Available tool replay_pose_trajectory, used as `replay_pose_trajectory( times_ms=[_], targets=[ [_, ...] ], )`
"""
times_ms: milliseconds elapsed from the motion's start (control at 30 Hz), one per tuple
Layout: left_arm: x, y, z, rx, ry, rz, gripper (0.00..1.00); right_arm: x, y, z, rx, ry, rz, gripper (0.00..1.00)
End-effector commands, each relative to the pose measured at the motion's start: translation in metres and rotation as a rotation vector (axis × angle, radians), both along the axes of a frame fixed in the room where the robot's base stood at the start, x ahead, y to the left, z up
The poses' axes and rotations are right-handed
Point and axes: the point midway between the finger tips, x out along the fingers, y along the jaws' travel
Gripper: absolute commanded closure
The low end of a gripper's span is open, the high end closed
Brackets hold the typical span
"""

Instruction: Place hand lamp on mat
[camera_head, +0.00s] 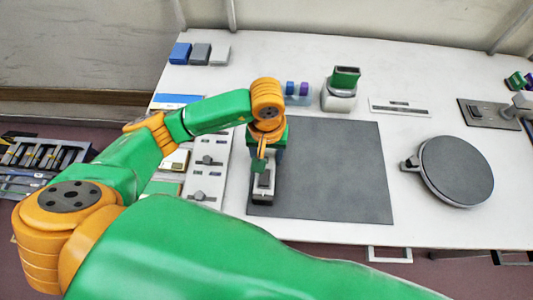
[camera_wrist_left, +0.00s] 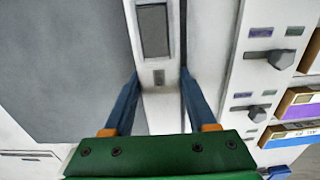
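The dark grey mat (camera_head: 335,165) lies flat on the white bench. My left gripper (camera_head: 262,168) points down over the mat's left part. The hand lamp (camera_head: 263,190), a pale body with a dark rectangular window, is below it, over the mat near its left edge. In the left wrist view, the two blue fingers of my left gripper (camera_wrist_left: 159,75) press against both sides of the pale lamp (camera_wrist_left: 158,65). The mat (camera_wrist_left: 65,65) shows beside it, with a thin dark strip on the other side. I cannot tell whether the lamp touches the mat. My right gripper is out of view.
A knob panel (camera_head: 207,165) lies left of the mat. A round dark disc (camera_head: 456,170) lies to the right. Most of the mat is bare.

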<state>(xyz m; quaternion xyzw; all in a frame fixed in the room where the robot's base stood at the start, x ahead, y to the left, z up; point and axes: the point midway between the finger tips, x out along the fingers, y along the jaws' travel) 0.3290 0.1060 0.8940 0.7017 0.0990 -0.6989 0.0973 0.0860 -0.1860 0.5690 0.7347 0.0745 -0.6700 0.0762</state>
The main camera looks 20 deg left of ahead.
Motion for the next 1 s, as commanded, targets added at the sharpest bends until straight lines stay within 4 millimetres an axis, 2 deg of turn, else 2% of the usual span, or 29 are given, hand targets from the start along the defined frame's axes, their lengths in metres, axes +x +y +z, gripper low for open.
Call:
replay_pose_trajectory(
  times_ms=[33, 100, 367, 467, 500, 667, 800, 1000],
  targets=[
    [0.000, 0.000, 0.000, 0.000, 0.000, 0.000, 0.30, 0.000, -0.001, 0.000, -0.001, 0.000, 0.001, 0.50],
    [0.000, 0.000, 0.000, 0.000, 0.001, 0.000, 0.13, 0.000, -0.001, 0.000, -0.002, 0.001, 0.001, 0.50],
    [0.000, 0.000, 0.000, 0.000, 0.001, 0.000, 0.13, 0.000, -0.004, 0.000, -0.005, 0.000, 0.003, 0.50],
    [0.000, 0.000, 0.006, 0.000, 0.000, 0.001, 0.13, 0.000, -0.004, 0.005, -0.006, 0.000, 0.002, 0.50],
    [0.001, 0.000, 0.009, -0.001, -0.001, 0.000, 0.13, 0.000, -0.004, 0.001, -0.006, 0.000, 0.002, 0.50],
    [0.002, -0.001, 0.046, -0.002, -0.009, 0.000, 0.13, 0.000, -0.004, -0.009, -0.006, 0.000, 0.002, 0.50],
    [0.002, 0.000, 0.087, 0.002, -0.009, 0.000, 0.13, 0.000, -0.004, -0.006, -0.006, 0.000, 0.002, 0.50],
    [0.000, 0.000, 0.118, 0.001, -0.003, 0.002, 0.13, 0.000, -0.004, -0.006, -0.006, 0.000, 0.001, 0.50]
  ],
)
